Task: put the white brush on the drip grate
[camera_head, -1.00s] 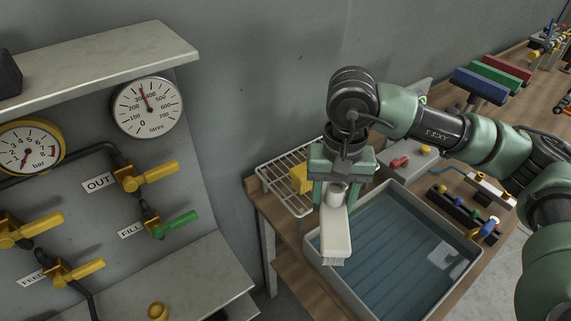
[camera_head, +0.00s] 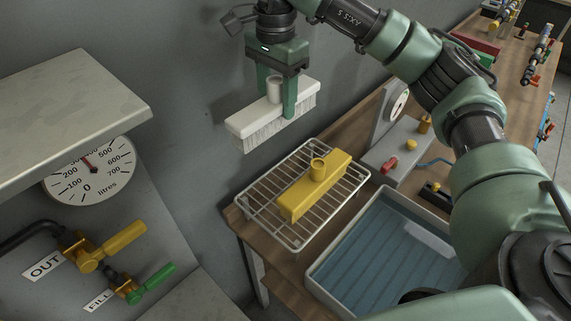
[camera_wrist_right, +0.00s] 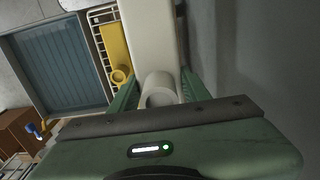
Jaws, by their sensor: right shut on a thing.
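The white brush (camera_head: 247,123) has a long pale block with bristles facing down and a round white knob on top. My right gripper (camera_head: 276,105) is shut on its knob and holds it in the air in front of the grey wall, above and to the left of the drip grate in the head view. The wire drip grate (camera_head: 267,222) sits on the wooden bench, with a yellow brush (camera_head: 318,186) lying on it, bristles down. In the right wrist view the white brush (camera_wrist_right: 150,35) extends away from the fingers, beside the yellow brush (camera_wrist_right: 114,45). My left gripper is not in view.
A grey basin of water (camera_head: 384,258) stands right of the grate. A grey box with a dial and red knob (camera_head: 389,163) is behind it. Valves with yellow and green handles (camera_head: 150,283) and a gauge (camera_head: 92,172) are on the left panel. The grate's left part is bare.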

